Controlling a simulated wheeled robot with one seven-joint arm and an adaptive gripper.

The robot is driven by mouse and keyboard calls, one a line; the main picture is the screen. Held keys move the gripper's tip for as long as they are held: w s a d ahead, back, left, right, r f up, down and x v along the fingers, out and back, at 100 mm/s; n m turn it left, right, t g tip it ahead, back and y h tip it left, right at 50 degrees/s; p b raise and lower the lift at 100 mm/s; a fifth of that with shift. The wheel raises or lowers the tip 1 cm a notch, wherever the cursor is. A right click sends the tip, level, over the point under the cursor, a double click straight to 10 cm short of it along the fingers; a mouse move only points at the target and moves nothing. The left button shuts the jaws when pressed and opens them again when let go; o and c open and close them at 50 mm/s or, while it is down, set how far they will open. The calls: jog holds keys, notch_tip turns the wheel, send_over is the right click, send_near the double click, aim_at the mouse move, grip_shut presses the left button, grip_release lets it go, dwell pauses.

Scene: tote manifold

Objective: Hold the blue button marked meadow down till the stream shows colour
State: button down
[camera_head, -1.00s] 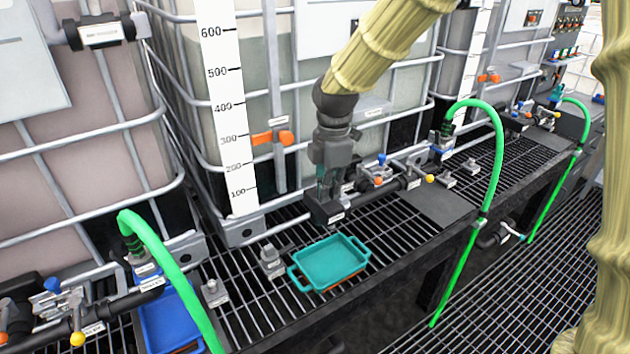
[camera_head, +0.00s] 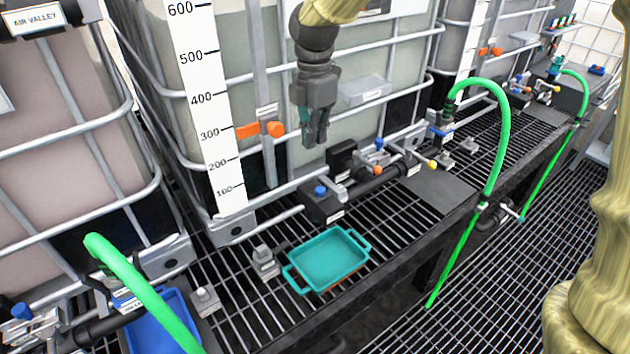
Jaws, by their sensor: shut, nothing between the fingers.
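My gripper (camera_head: 315,138) points down with its fingers together and nothing between them. It is in the air in front of the middle tank, above a black box (camera_head: 325,206) on the grating. A round blue button (camera_head: 320,190) shows on top of that box, clear of the fingers. A small white label (camera_head: 336,214) is on the box's front, too small to read. I cannot tell whether the button is marked meadow. A teal tray (camera_head: 330,262) lies in front of the box. I see no coloured stream.
The tank's wire cage (camera_head: 262,60) and a white level scale (camera_head: 207,110) stand behind. A pipe with an orange knob and a blue knob (camera_head: 378,143) runs right of the box. Green hoses (camera_head: 497,150) arch at left and right. A blue tray (camera_head: 165,330) sits lower left.

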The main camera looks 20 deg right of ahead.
aim_at(320, 190)
notch_tip(320, 190, down, 14)
jog(key=p, duration=0.4)
jog(key=shift+s+r, duration=0.1)
dwell(0.3)
